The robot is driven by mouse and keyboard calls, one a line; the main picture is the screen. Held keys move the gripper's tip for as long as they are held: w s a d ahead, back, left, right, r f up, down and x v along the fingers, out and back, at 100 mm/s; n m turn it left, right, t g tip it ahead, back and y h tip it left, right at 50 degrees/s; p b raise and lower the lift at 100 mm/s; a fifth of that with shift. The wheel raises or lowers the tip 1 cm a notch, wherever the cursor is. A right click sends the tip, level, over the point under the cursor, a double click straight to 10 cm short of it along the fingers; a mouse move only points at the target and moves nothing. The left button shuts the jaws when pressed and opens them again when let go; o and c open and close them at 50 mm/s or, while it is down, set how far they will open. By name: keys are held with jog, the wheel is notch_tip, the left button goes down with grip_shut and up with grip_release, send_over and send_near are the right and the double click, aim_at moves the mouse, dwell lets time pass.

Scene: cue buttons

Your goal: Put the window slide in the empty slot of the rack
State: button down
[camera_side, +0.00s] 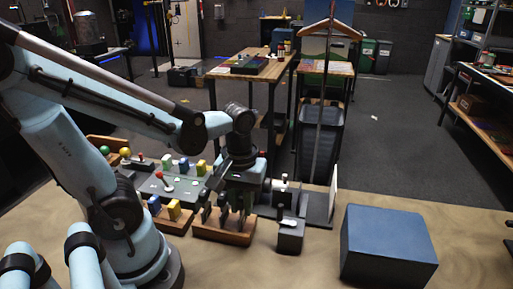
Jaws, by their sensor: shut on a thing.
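My gripper (236,192) points down over a wooden rack (222,234) that stands near the front edge of the cue board. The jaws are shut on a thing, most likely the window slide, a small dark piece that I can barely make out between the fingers. Several dark upright pieces stand along the rack, just under and beside the fingers. I cannot tell which slot is empty, nor whether the held piece touches the rack.
Left of the rack is a grey panel (150,186) with a red-knobbed lever (167,184) and coloured blocks. A dark block with a white top piece (290,234) stands to the right. A large blue-topped box (388,245) is at the front right, with bare table between.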

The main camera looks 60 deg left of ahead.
dwell(0.3)
jog(key=c, duration=0.8)
grip_release()
jog(key=shift+r, duration=3.45)
jog(key=shift+w+d+f+m+t, duration=0.1)
jog(key=shift+w+f+m+t, duration=0.05)
jog(key=shift+w+m+t, duration=0.2)
jog(key=shift+w+d+m+t, duration=0.2)
jog(key=shift+w+m+t, duration=0.65)
jog(key=shift+m+t, duration=0.4)
jog(key=shift+w+d+m+t, duration=0.25)
jog(key=shift+w+m+t, duration=0.65)
jog(key=shift+m, duration=0.6)
jog(key=shift+w+d+m+t, duration=0.2)
jog(key=shift+w+m+t, duration=0.65)
jog(key=shift+m+t, duration=0.4)
